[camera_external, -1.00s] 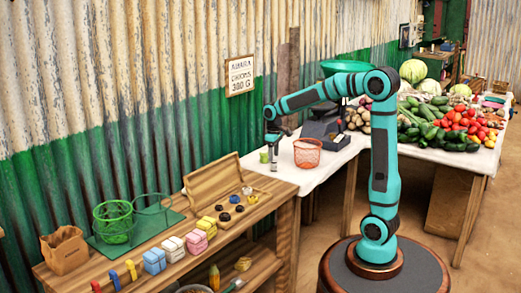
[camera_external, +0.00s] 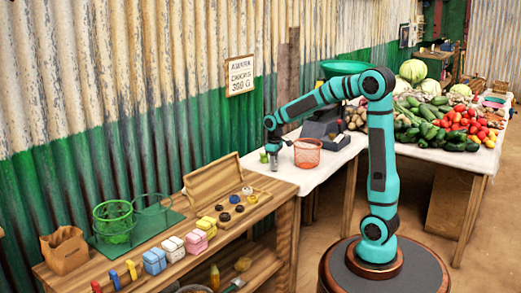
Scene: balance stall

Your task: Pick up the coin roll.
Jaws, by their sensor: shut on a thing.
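My gripper (camera_external: 274,162) points down over the near left corner of the white-covered table, left of the orange-red basket. It is shut on a small greyish upright thing at its fingertips, which I take to be the coin roll (camera_external: 274,167). The jaws hide most of it, and I cannot tell whether it touches the table. A small green object (camera_external: 264,157) stands close on the left of the gripper.
The orange-red mesh basket (camera_external: 307,153) stands just right of the gripper, with a dark scale (camera_external: 322,129) behind it. Vegetables (camera_external: 450,128) fill the right side. The wooden bench (camera_external: 262,208) in front holds a green wire basket (camera_external: 113,222), coloured blocks and dark round weights.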

